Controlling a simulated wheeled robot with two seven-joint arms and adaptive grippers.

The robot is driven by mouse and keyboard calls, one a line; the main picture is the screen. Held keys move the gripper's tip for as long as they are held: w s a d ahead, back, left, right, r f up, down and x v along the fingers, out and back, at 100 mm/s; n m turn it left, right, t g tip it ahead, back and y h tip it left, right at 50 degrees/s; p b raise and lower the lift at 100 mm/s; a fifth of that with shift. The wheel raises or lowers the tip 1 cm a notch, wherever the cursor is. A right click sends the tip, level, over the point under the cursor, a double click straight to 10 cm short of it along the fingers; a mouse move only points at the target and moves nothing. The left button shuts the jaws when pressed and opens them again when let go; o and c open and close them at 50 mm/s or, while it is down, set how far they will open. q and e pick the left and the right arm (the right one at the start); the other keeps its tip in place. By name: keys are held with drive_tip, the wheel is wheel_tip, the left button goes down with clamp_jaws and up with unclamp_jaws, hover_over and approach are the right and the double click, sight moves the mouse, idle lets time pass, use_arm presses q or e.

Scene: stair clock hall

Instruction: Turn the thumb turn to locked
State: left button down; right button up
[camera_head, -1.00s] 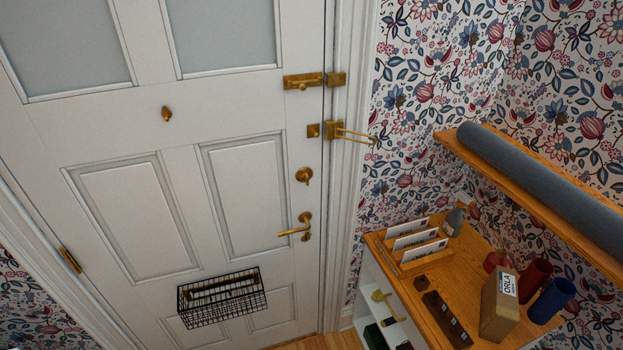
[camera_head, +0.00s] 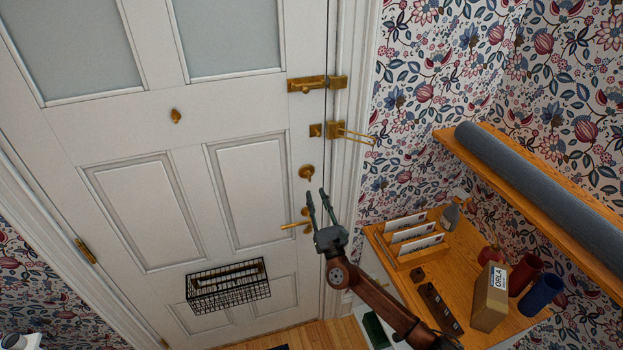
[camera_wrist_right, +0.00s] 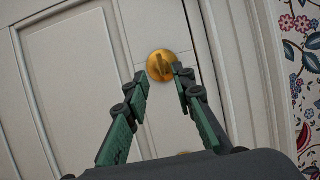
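The brass thumb turn (camera_head: 306,172) is a round plate on the white door (camera_head: 150,140), above the brass lever handle (camera_head: 292,226). In the right wrist view the thumb turn (camera_wrist_right: 160,65) has an upright-looking grip, slightly tilted, just beyond the fingertips. My right gripper (camera_head: 316,194) is open and empty, just below the thumb turn in the head view, its fingers pointing up toward it. In the wrist view the fingers (camera_wrist_right: 158,80) stand apart with the thumb turn between and beyond their tips. No contact shows. My left gripper is not visible; a small pale part shows at the lower left edge.
A brass bolt (camera_head: 307,85) and a swing-bar guard (camera_head: 340,131) sit higher on the door edge. A wire basket (camera_head: 229,291) hangs low on the door. A wooden table (camera_head: 458,290) with a letter rack and box, and a shelf (camera_head: 540,175), stand to the right.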

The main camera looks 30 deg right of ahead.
sight(310, 179)
drive_tip(key=p+x, duration=0.1)
drive_tip(key=x, duration=0.5)
drive_tip(key=shift+w+d+r, duration=0.2)
drive_tip(key=shift+w, duration=0.45)
drive_tip(key=shift+c, duration=0.6)
clamp_jaws()
